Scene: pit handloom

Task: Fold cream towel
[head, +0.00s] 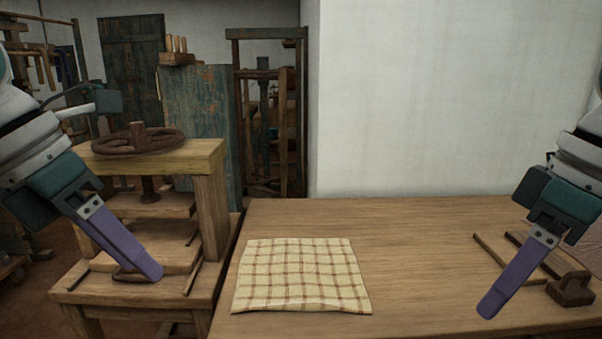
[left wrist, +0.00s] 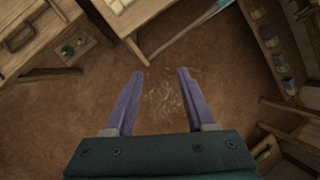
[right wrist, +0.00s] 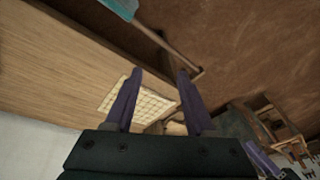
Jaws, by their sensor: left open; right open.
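The cream towel (head: 300,275) with a brown check lies flat and spread out on the wooden table (head: 430,225), near its left front part. Its near edge looks slightly raised. The towel also shows in the right wrist view (right wrist: 150,104), partly behind a finger. My left gripper (head: 150,268) is open and empty, left of the towel and in front of the wooden press. In the left wrist view its fingers (left wrist: 160,75) are apart with only floor between them. My right gripper (head: 490,305) is open and empty, right of the towel and apart from it.
A wooden press (head: 150,150) with a round handwheel stands left of the table. A small brown wooden block (head: 571,290) and thin sticks (head: 508,257) lie at the table's right, by my right gripper. A white wall (head: 450,100) is behind. The table between towel and sticks is clear.

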